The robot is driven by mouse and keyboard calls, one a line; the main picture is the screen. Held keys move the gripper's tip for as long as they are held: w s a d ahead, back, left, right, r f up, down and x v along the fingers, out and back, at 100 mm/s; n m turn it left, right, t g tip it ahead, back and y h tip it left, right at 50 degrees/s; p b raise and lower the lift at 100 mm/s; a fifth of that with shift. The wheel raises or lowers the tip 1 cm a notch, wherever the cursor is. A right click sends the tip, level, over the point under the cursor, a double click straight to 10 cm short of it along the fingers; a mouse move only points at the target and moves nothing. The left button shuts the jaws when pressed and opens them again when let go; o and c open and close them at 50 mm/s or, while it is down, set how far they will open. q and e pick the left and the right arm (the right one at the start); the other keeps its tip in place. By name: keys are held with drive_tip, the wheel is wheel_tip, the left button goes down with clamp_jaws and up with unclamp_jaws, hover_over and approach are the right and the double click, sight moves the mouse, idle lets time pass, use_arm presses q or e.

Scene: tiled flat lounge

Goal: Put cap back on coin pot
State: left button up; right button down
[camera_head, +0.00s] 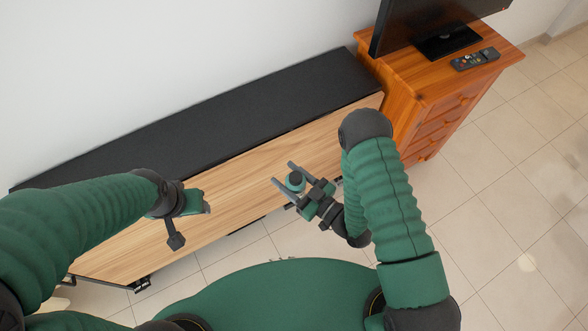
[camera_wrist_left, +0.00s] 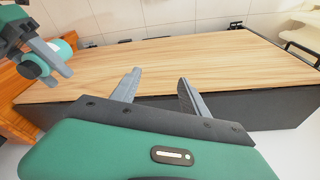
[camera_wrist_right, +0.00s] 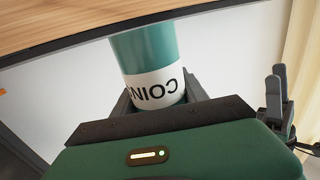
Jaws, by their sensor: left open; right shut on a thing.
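My right gripper (camera_head: 283,173) is shut on the coin pot (camera_head: 295,182), holding it in front of the wooden cabinet. In the right wrist view the coin pot (camera_wrist_right: 150,65) is a teal cylinder with a white band and upside-down lettering reading "COIN". The pot also shows at the left of the left wrist view (camera_wrist_left: 62,48), with a dark round patch on one end; I cannot tell if that is an opening. My left gripper (camera_wrist_left: 157,78) is open with nothing between its fingers, left of the pot in the head view. I cannot make out a separate cap.
A long low cabinet (camera_head: 235,178) with a black top (camera_head: 210,118) stands against the wall. An orange-brown chest of drawers (camera_head: 420,90) at the right holds a television (camera_head: 425,20) and a remote (camera_head: 475,60). Bare tiled floor lies at the right.

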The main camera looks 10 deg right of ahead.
use_arm(q)
drive_tip(key=shift+d, duration=0.1)
drive_tip(key=shift+c, duration=0.4)
wheel_tip(320, 180, up, 4)
drive_tip(key=m+g, duration=0.3)
drive_tip(key=m, duration=0.6)
hover_over(296, 176)
drive_tip(key=shift+r, duration=0.15)
wheel_tip(296, 176, down, 8)
